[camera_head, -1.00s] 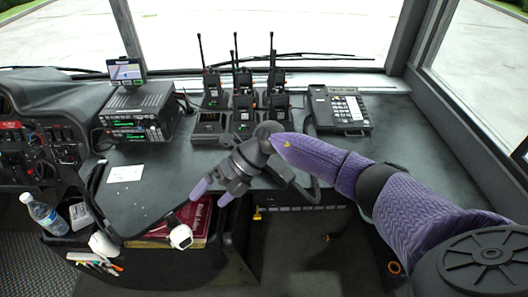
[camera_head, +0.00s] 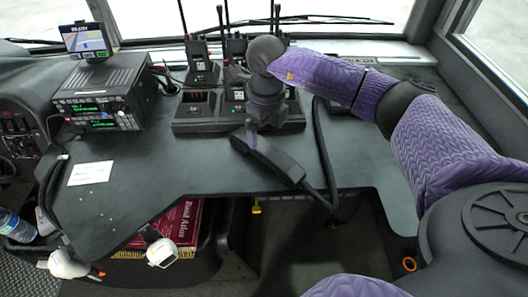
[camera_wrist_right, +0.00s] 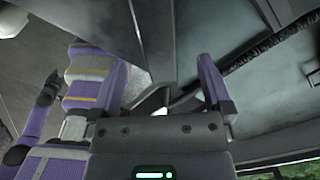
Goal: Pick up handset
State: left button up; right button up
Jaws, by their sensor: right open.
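The black handset (camera_head: 274,161) lies on the grey console top in the head view, tilted down to the right. A black cord (camera_head: 322,150) curves beside its right end. My right gripper (camera_head: 251,133) reaches down over the handset's upper left end, and its wrist hides part of that end. In the right wrist view, my right gripper (camera_wrist_right: 163,75) has its two purple fingers wide apart. Dark grey surfaces show beyond them, and I cannot tell whether the handset is between them. My left gripper is not in view.
A charger base (camera_head: 190,127) with several upright radios stands behind the handset. A stacked radio unit (camera_head: 105,95) with a small screen (camera_head: 87,40) stands at the left. A white card (camera_head: 91,173) lies on the console. A red book (camera_head: 183,222) sits below the front edge.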

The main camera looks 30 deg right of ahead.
aim_at(263, 147)
jog(key=f+b, duration=0.1)
jog(key=f, duration=0.2)
jog(key=f+b, duration=0.1)
jog(key=f, duration=0.2)
jog(key=shift+w+a+f, duration=0.2)
jog(key=shift+r, duration=0.1)
jog(key=c, duration=1.1)
grip_shut()
